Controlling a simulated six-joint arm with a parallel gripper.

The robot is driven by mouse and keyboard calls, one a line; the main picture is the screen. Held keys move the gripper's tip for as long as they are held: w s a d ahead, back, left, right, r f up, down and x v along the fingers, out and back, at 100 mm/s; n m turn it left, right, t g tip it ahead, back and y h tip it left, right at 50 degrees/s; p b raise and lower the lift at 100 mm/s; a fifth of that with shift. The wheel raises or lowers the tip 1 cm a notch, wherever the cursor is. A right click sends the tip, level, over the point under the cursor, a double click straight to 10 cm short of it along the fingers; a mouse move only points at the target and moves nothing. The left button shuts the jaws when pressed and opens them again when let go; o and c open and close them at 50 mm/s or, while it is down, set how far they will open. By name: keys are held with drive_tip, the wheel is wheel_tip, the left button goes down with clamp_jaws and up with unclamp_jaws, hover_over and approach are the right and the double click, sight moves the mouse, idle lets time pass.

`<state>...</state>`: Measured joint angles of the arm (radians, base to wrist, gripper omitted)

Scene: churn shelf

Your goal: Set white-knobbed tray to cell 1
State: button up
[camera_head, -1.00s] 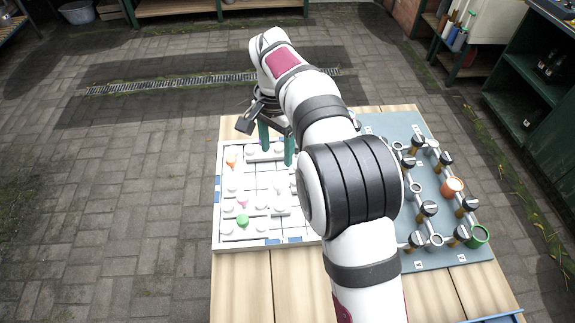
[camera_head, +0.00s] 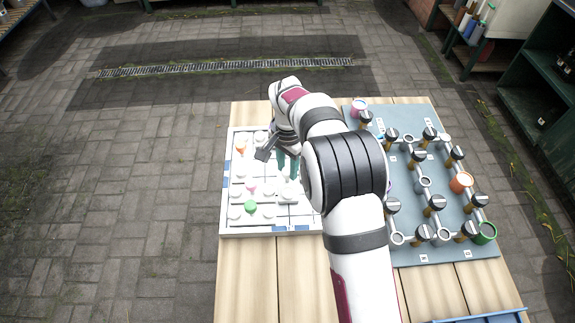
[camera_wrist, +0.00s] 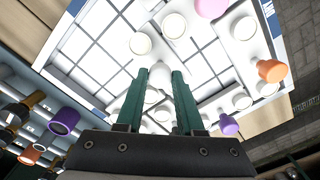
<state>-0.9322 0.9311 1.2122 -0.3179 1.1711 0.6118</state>
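The white board (camera_head: 224,215) with a grid and several pieces lies left of my arm in the head view; its rim and cells also show in the wrist view (camera_wrist: 75,43). Several white-knobbed pieces (camera_head: 288,196) are on it, so I cannot tell which one is the tray. My gripper (camera_head: 287,178) points down over the board's right part, with its teal fingers close together. In the wrist view my gripper (camera_wrist: 160,75) has a white knob (camera_wrist: 160,73) between its fingertips. Contact with the knob is unclear. Cell 1's label is not readable.
An orange knob (camera_head: 240,150), a pink one (camera_head: 251,188) and a green one (camera_head: 250,207) stand on the board's left half. A grey panel (camera_head: 430,258) with several black handles and coloured rings lies right of my arm. Bare wood (camera_head: 250,285) is in front.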

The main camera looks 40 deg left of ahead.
clamp_jaws()
idle(1.0)
